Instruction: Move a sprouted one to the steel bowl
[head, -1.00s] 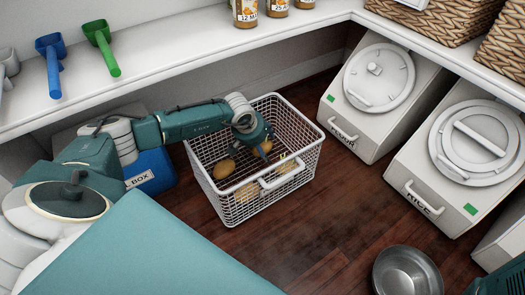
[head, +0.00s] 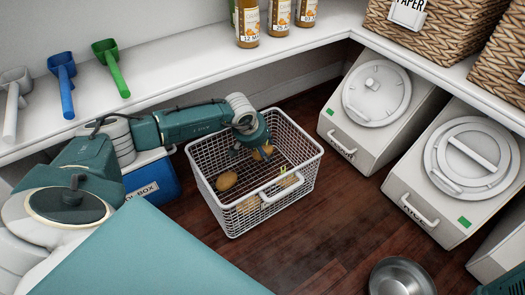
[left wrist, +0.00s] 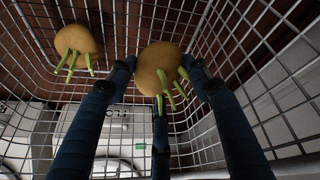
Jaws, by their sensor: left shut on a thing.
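My left gripper (head: 252,147) reaches down into a white wire basket (head: 230,222) and is shut on a brown potato (head: 262,153). In the left wrist view this potato (left wrist: 158,66) has green sprouts and sits between my dark fingers. A second sprouted potato (left wrist: 75,40) lies at upper left in that view, apart from the fingers. In the head view, other potatoes lie in the basket, one at left (head: 227,180) and one at right (head: 289,178) with a green sprout beside it. The steel bowl (head: 402,277) stands on the floor at lower right and looks empty.
Two white bins (head: 375,105) (head: 450,185) stand right of the basket. A blue box (head: 155,184) is to its left. A white shelf (head: 180,70) with scoops and jars runs behind. Bare wooden floor (head: 330,235) lies between basket and bowl.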

